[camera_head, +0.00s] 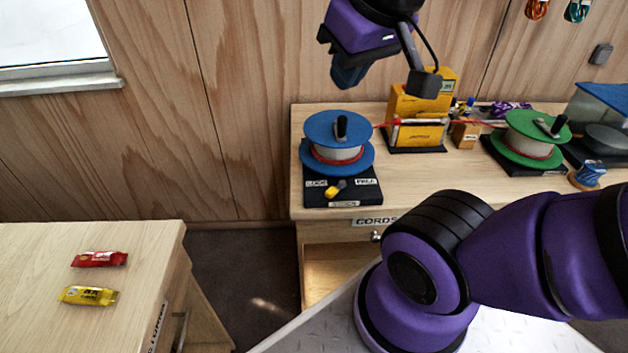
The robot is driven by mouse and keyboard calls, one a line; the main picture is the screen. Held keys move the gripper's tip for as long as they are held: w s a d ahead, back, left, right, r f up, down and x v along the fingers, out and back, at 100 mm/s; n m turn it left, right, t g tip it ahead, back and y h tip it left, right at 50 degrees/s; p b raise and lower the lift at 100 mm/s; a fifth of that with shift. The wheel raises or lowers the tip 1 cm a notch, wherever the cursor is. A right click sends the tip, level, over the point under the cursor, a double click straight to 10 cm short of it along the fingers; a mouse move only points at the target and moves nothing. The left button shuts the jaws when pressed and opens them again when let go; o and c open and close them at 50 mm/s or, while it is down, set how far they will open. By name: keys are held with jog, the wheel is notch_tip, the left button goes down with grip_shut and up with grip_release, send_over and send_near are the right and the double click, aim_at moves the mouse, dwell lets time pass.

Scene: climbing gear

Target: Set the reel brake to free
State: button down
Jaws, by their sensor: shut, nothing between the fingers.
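A blue reel (337,128) with a crank on top stands on a black base (368,193) on the cords table. A small yellow brake lever (336,189) sits on the base in front of the reel. It slants up to the right, between a white label (316,184) on the left and another label (365,181) on the right. The label words are too small to read surely. My gripper (349,78) is shut and empty, above and behind the blue reel, apart from the reel and the lever.
A green reel (531,133) stands to the right, with red cord running towards a yellow box unit (420,108). A blue spool (588,174) is near it. My arm covers the table's front right. Red and yellow packets (89,296) lie on the left table (135,240).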

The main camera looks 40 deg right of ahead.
jog(key=w+d+f+n+g, duration=0.1)
jog(key=w+d+f+g, duration=0.15)
jog(key=w+f, duration=0.45)
jog(key=w+d+f+g, duration=0.2)
jog(key=w+f+g, duration=0.1)
jog(key=w, duration=0.8)
jog(key=w+d+f+g, duration=0.2)
jog(key=w+f, duration=0.2)
jog(key=f, duration=0.5)
jog(key=w+d+f+n+g, duration=0.1)
jog(key=w+d+f+g, duration=0.1)
jog(key=f, duration=0.8)
jog(key=shift+w+d+f+h, duration=0.15)
jog(key=shift+w+d+h, duration=0.35)
jog(key=shift+w, duration=0.4)
jog(key=shift+d+f, duration=0.1)
